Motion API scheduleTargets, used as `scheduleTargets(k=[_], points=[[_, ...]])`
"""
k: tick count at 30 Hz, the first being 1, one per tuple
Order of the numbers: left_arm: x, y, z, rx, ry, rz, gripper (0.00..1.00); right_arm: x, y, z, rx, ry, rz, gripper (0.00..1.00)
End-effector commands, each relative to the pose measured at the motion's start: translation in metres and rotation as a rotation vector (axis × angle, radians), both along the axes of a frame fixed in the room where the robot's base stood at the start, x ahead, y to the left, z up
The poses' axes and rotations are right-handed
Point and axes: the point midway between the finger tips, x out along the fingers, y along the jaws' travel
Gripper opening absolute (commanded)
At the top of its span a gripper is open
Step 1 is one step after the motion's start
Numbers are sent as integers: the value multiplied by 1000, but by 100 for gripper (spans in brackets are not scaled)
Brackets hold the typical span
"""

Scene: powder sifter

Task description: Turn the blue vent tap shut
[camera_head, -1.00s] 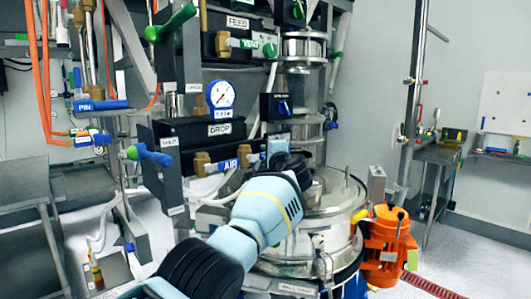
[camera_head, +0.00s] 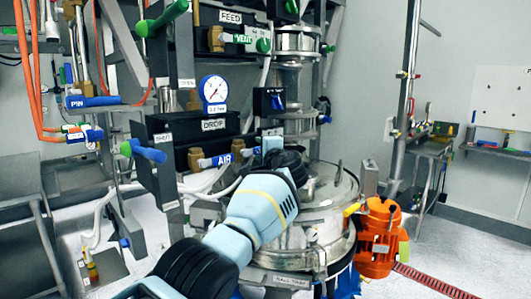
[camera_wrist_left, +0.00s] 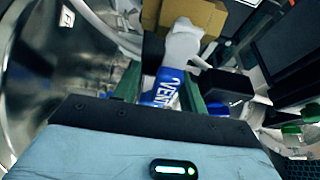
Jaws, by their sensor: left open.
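The blue vent tap handle (camera_wrist_left: 162,88), with white VENT lettering, shows in the left wrist view, below a pale stem and a brass-coloured body (camera_wrist_left: 205,14). My left gripper (camera_wrist_left: 161,92) is open, with one dark green finger on each side of the handle. I cannot tell whether either finger touches it. In the head view my left arm reaches in from below and its wrist hides the fingertips and the blue vent tap. A separate green handle marked VENT (camera_head: 243,39) is higher up. My right gripper is not in view.
A blue AIR handle (camera_head: 217,159) lies just left of my wrist. The steel sifter drum (camera_head: 325,200) and an orange motor (camera_head: 378,238) stand to the right. In the wrist view, a black block (camera_wrist_left: 228,88) sits close beside the right finger.

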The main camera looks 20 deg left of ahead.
Motion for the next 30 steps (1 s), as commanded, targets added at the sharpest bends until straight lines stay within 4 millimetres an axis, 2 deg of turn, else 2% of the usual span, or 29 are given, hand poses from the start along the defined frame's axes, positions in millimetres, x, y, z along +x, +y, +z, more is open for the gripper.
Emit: scheduleTargets(k=[1, 5, 15, 30], points=[[-5, -4, 7, 0, -7, -1, 42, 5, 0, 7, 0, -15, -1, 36], [-16, -13, 11, -1, -11, -2, 42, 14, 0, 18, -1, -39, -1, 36], [-43, -42, 7, 1, -6, -2, 42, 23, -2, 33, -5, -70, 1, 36], [-50, -49, 2, 0, -1, 0, 42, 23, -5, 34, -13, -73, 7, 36]])
